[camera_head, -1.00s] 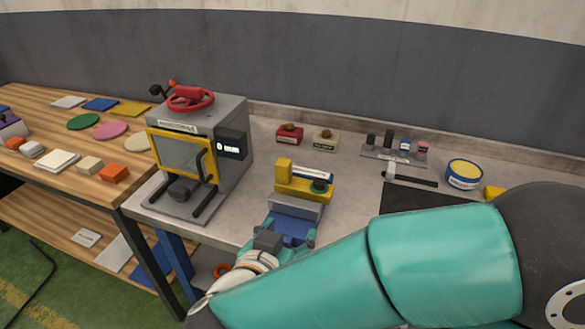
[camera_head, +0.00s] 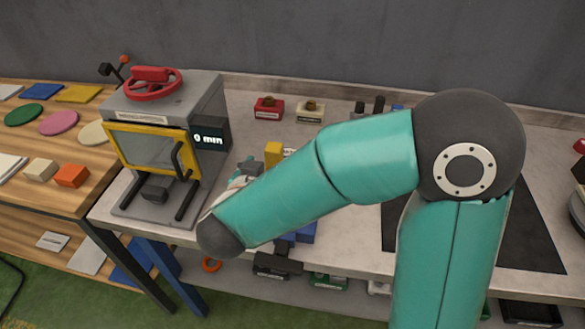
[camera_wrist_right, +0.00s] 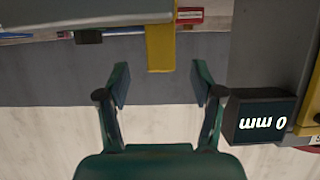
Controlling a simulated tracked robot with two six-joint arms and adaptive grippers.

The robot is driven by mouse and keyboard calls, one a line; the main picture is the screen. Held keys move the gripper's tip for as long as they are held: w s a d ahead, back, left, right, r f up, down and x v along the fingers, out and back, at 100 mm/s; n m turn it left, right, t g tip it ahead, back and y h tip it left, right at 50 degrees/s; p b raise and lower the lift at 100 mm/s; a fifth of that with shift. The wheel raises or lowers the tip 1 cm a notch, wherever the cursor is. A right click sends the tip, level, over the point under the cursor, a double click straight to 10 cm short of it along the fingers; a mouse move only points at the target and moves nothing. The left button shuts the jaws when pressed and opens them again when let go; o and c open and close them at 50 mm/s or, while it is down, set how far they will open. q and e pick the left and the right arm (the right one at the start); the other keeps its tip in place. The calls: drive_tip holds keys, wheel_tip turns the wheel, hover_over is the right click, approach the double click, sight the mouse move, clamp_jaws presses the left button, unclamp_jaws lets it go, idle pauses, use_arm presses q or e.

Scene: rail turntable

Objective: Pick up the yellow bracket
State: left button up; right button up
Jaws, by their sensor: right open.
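The yellow bracket (camera_head: 273,152) is mostly hidden behind my right arm in the head view; only its upright top shows. In the right wrist view, which is upside down, the bracket's yellow post (camera_wrist_right: 160,48) shows just beyond and roughly centred between my right fingertips. A blue block (camera_head: 303,233) shows below the arm. My right gripper (camera_wrist_right: 160,85) is open and empty, its two teal fingers apart and not visibly touching the bracket. In the head view my forearm hides most of this gripper. My left gripper is not in view.
A grey oven (camera_head: 165,125) with a red wheel and a "0 min" display (camera_wrist_right: 265,115) stands close beside the gripper. Red (camera_head: 268,108) and cream (camera_head: 310,111) blocks stand behind. A black mat (camera_head: 530,230) lies at the right. A wooden table (camera_head: 80,150) holds coloured pieces.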

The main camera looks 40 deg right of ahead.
sight(272, 157)
drive_tip(key=shift+r+x, duration=0.1)
drive_tip(key=shift+x, duration=1.65)
drive_tip(key=shift+r+x, duration=0.15)
drive_tip(key=shift+x, duration=1.6)
drive_tip(key=shift+w, duration=0.1)
clamp_jaws()
